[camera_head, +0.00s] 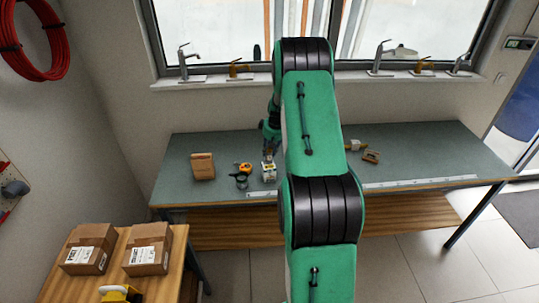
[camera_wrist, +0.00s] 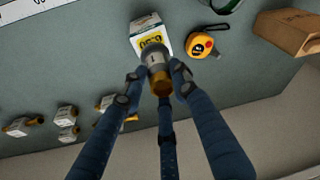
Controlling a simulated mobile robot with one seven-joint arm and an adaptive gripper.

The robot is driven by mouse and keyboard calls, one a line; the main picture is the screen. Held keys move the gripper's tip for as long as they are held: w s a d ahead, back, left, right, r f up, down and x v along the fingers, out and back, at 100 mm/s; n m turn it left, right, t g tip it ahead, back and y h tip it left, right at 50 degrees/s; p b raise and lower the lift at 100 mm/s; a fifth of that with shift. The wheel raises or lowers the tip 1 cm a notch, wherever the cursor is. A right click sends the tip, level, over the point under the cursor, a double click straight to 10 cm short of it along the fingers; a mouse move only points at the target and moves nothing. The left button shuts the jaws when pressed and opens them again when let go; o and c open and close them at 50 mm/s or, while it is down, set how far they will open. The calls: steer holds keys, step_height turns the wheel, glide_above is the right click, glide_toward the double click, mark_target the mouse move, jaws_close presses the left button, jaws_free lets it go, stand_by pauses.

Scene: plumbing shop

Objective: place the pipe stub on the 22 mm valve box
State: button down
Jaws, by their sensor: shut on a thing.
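My gripper (camera_wrist: 157,76) is shut on the pipe stub (camera_wrist: 157,64), a short grey cylinder with a brass-coloured end. A white box with a yellow label (camera_wrist: 146,25) lies just beyond the stub in the wrist view, partly covered by it. I take it for the 22 mm valve box; its print is too small to read surely. In the head view the white box (camera_head: 269,174) stands on the bench with my gripper (camera_head: 269,153) directly above and behind it. Whether stub and box touch cannot be told. The stub is not clear in the head view.
A yellow-orange tape measure (camera_wrist: 202,44) lies close beside the box, with a dark ring (camera_head: 239,181) near it. A brown carton (camera_head: 202,167) stands further left. Several small brass-and-white fittings (camera_wrist: 68,124) lie on the grey-green bench (camera_head: 430,155). A ruler strip (camera_head: 420,183) runs along the front edge.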

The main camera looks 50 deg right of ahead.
steer(key=shift+f, duration=1.2)
steer(key=shift+f, duration=0.1)
steer(key=c, duration=1.3)
jaws_free()
steer(key=shift+f, duration=0.1)
steer(key=shift+c, duration=0.2)
steer(key=v, duration=1.2)
steer(key=shift+s, duration=0.1)
steer(key=shift+a, duration=0.1)
